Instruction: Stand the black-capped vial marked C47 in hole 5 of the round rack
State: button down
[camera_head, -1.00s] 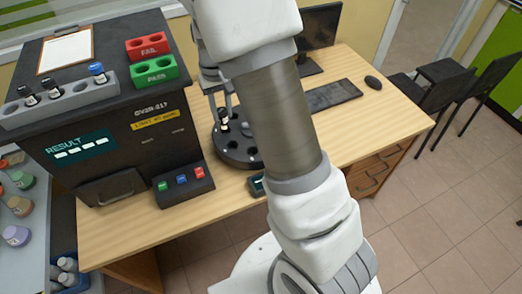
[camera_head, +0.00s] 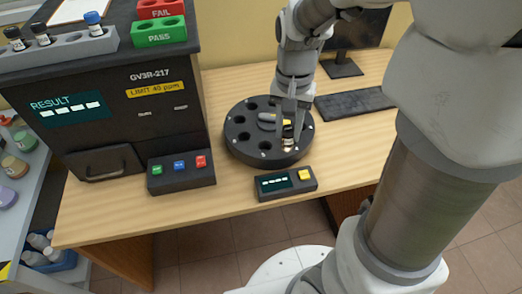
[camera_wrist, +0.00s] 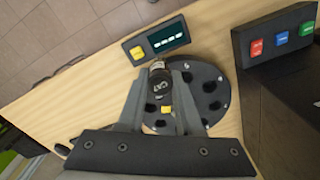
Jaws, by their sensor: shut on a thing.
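The round rack (camera_head: 240,150) is a black disc with a ring of holes, lying on the wooden table; it also shows in the wrist view (camera_wrist: 213,76). My gripper (camera_head: 290,138) is shut on a black-capped vial (camera_head: 288,143) at the front right part of the rack. In the wrist view the vial (camera_wrist: 160,80) sits between the two fingers, its cap toward the camera with light marking I cannot read surely. The vial's lower end is over or in the rack's edge region; I cannot tell whether it is in a hole. Hole numbers are not legible.
A small display box with a yellow button (camera_head: 287,183) stands close in front of the rack. A black analyser (camera_head: 130,110) with a button panel (camera_head: 181,172) is at left, bearing a grey vial rack (camera_head: 60,48) and red and green trays. A keyboard (camera_head: 353,104) lies right.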

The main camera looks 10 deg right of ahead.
jog(key=shift+m, duration=0.4)
jog(key=shift+w+a+f+b, duration=0.45)
jog(key=shift+w+f+b, duration=0.35)
jog(key=shift+w+f, duration=1)
jog(key=shift+w+a+f+b, duration=0.6)
jog(key=shift+w+f, duration=0.75)
jog(key=shift+f, duration=0.9)
jog(key=shift+w+a+f+b, duration=0.3)
jog(key=shift+w+f+b, duration=0.65)
jog(key=shift+w+f, duration=0.85)
jog(key=shift+s+f, duration=0.25)
jog(key=shift+f, duration=0.05)
jog(key=shift+f, duration=0.15)
jog(key=c, duration=0.6)
grip_release()
